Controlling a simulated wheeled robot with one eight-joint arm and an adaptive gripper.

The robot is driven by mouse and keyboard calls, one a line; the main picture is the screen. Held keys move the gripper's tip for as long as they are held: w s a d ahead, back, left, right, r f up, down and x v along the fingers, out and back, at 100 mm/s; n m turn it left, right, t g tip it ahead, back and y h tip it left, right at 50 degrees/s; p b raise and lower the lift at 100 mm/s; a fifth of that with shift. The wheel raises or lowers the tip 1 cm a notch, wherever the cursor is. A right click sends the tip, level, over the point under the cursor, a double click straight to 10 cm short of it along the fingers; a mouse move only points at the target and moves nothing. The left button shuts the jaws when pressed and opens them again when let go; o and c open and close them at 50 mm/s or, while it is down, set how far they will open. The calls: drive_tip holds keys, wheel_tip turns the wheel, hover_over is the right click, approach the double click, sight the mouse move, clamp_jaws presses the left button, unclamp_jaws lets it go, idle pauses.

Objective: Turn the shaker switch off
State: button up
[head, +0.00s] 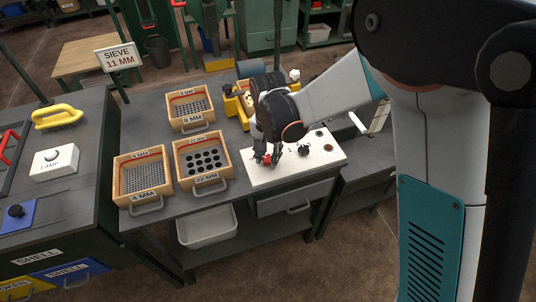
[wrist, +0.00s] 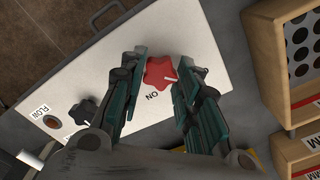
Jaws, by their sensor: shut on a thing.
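A red star-shaped knob (wrist: 158,71) sits on a white panel (wrist: 190,30), next to a printed "ON" label. A white mark on the knob points to the lower right in the wrist view. My gripper (wrist: 161,78) has one finger on each side of the knob and is shut on it. In the head view the red knob (head: 266,159) shows only in part below my gripper (head: 267,152), at the left end of the white panel (head: 265,180). Any label on the knob's other side is not readable.
A black knob (wrist: 83,112) and a "FLOW" label (wrist: 40,111) are on the same panel. Wooden sieve trays (head: 205,184) stand left of the panel in the head view. A yellow-handled tool (head: 58,116) and a "LAMP" box (head: 55,160) lie on the left bench.

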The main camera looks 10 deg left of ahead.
sight(268, 158)
drive_tip(key=o, duration=1.1)
drive_tip(key=shift+c, duration=0.2)
drive_tip(key=shift+r, duration=0.15)
wheel_tip(268, 158, up, 12)
